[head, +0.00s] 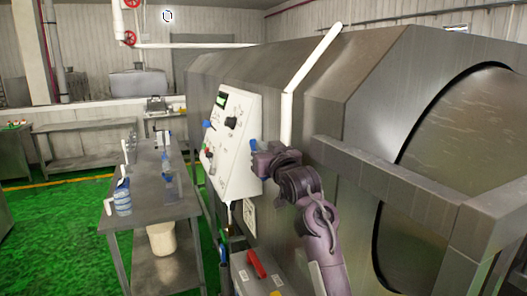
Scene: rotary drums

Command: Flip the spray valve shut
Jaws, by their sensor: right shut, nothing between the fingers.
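A white pipe (286,118) runs down the front of the large steel drum housing and bends at its upper part. A small blue handle (254,145), which looks like the spray valve's lever, shows at the pipe's lower end, beside the control panel. My right gripper (262,164) is shut and empty, right at this blue handle and just below it. I cannot tell whether they touch. The gripper and wrist hide the valve body and the pipe's lower end. My left gripper is not in view.
A white control panel (232,150) with knobs stands close left of my right gripper. A steel frame bar (400,178) crosses in front of the drum opening on the right.

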